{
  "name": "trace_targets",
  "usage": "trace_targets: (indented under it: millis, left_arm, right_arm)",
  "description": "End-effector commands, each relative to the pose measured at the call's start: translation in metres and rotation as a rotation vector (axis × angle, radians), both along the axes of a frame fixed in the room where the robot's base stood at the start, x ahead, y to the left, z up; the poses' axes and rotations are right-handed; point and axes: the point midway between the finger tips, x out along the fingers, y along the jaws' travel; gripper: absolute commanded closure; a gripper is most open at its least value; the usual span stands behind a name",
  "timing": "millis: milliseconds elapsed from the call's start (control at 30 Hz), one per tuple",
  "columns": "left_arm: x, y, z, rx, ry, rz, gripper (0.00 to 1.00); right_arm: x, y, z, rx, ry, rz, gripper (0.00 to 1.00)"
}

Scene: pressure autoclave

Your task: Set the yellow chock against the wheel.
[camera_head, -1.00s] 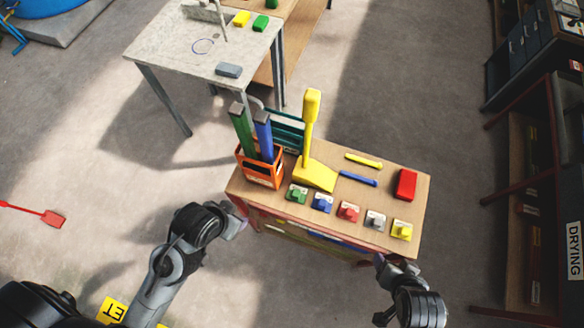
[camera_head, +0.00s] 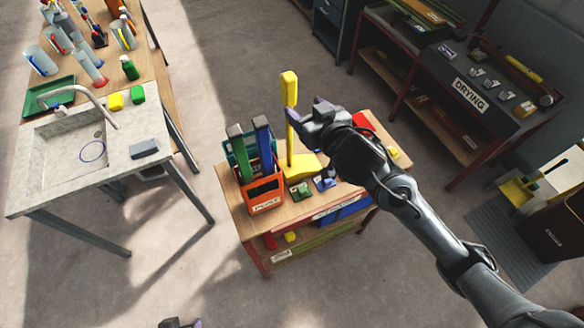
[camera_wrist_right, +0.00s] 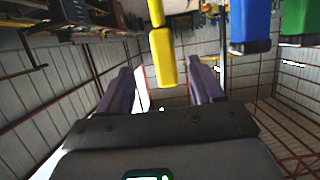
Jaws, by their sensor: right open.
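The yellow chock (camera_head: 303,165) is a wedge with a tall upright handle (camera_head: 289,90), standing on the wooden-topped cart. My right gripper (camera_head: 305,110) is beside the handle's upper part, open and empty. In the right wrist view the handle's thick grip (camera_wrist_right: 166,68) appears upside down, in line with the gap between the open fingers (camera_wrist_right: 162,85); I cannot tell whether it is inside the gap. My left gripper (camera_head: 181,323) barely shows at the bottom edge of the head view; its jaws are unclear. No wheel is clearly seen.
An orange holder (camera_head: 264,195) with a green and a blue bar stands left of the chock. Small coloured knobbed pieces and a red block (camera_head: 363,121) share the cart. A sink table (camera_head: 130,165) is left, a drying bench (camera_head: 440,110) right.

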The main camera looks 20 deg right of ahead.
Motion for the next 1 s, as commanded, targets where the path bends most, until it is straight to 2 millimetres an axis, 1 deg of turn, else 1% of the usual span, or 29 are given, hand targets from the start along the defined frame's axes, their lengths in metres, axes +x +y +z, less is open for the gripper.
trace_targets:
  millis: [67,167,400,667,1000]
  left_arm:
    - [0.001,-0.003,-0.001,-0.009,-0.002,0.003,0.49]
    - [0.001,-0.003,-0.001,-0.012,-0.002,0.005,0.49]
    - [0.001,-0.001,0.000,-0.005,-0.002,0.005,0.49]
    - [0.001,0.002,0.001,0.005,-0.003,0.000,0.49]
    - [0.001,0.002,0.008,0.008,-0.002,-0.002,0.49]
  right_arm:
    - [0.007,0.000,0.007,-0.002,-0.018,0.000,0.34]
    - [0.018,0.000,0.007,-0.002,-0.024,-0.001,0.34]
    - [0.048,0.002,-0.002,-0.002,-0.024,0.000,0.34]
    - [0.061,0.004,-0.007,-0.001,-0.023,0.000,0.34]
    - [0.097,0.008,-0.022,-0.001,-0.023,-0.001,0.34]
